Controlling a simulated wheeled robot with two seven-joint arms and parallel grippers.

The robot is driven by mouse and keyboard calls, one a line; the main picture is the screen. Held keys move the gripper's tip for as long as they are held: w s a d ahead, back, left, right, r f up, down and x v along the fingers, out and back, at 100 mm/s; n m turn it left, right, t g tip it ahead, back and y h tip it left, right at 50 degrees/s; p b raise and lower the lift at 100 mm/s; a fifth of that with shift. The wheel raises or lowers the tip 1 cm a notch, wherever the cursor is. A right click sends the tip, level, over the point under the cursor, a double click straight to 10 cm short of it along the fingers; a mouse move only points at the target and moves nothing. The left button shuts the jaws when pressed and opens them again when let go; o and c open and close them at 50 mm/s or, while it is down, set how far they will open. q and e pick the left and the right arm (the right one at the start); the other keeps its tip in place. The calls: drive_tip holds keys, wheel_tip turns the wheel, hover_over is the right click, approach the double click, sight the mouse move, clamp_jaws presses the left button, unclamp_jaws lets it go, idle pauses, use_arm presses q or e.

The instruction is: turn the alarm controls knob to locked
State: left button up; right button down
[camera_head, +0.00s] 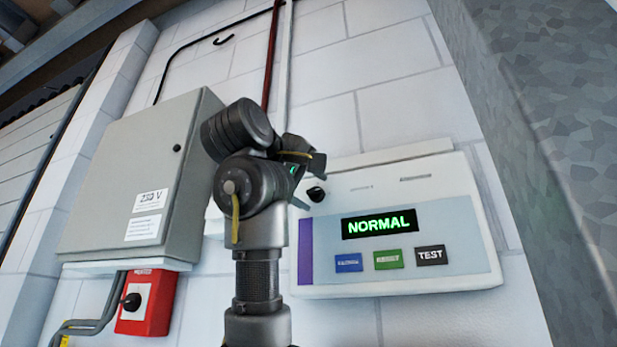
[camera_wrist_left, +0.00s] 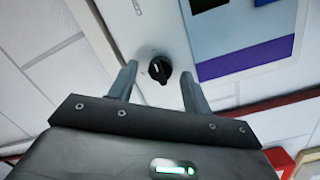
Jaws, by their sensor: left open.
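The alarm panel (camera_head: 478,250) is a white box on the wall with a lit green "NORMAL" display (camera_head: 379,224). Its black knob (camera_head: 316,194) sits at the panel's left side, close to my left gripper (camera_head: 307,172). In the left wrist view the knob (camera_wrist_left: 160,68) shows a pale pointer mark and lies in line with the gap between my open fingers (camera_wrist_left: 158,76). A finger stands on each side of it with a visible gap. I cannot tell whether the fingertips reach its depth. My right gripper is not in view.
A grey electrical cabinet (camera_head: 135,175) hangs left of my arm, with a red box (camera_head: 149,305) with a black knob below it. Blue, green and black buttons (camera_head: 388,259) line the panel under the display. A grey metal post (camera_head: 555,170) stands close on the right.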

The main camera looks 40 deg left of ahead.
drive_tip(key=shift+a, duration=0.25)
